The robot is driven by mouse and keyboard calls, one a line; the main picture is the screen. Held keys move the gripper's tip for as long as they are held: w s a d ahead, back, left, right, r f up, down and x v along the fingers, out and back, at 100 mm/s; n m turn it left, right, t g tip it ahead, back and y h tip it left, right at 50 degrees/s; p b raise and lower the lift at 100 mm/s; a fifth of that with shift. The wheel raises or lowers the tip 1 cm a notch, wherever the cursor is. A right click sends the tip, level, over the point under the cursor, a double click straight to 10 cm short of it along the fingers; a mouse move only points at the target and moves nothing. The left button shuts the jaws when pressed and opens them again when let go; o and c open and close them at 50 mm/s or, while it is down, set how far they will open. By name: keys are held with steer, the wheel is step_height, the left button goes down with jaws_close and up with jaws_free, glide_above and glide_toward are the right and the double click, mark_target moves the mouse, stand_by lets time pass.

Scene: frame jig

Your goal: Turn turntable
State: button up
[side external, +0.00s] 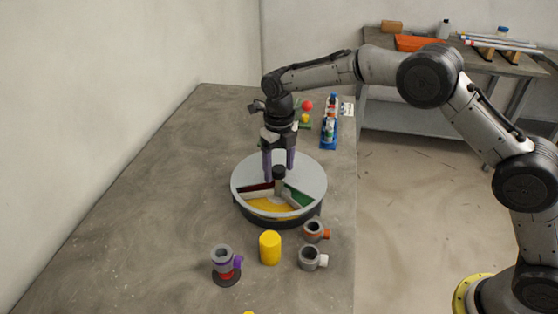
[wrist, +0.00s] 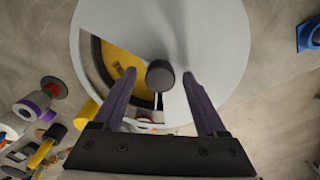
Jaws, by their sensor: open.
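The turntable (side external: 308,176) stands mid-table, a round base under a light grey disc with an open sector. Through the opening in the side view I see yellow, dark red and green compartments. The wrist view shows its grey disc (wrist: 218,50) and the yellow compartment (wrist: 120,62). A dark round knob (side external: 279,172) rises at the disc's centre; it also shows in the wrist view (wrist: 160,76). My gripper (side external: 280,177) is open, pointing down over the disc. Its purple fingers (wrist: 159,75) are on either side of the knob, with visible gaps to it.
Near the turntable's front are a yellow cylinder (side external: 270,248), an orange-marked grey pipe piece (side external: 315,231) and a white-ended one (side external: 312,258). A purple-and-grey fitting (side external: 223,263) stands front left. A blue tray (side external: 328,135) with small items lies behind. The table's left side is clear.

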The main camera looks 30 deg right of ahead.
step_height(320, 180, up, 14)
stand_by(0.5)
steer(key=shift+f, duration=0.1)
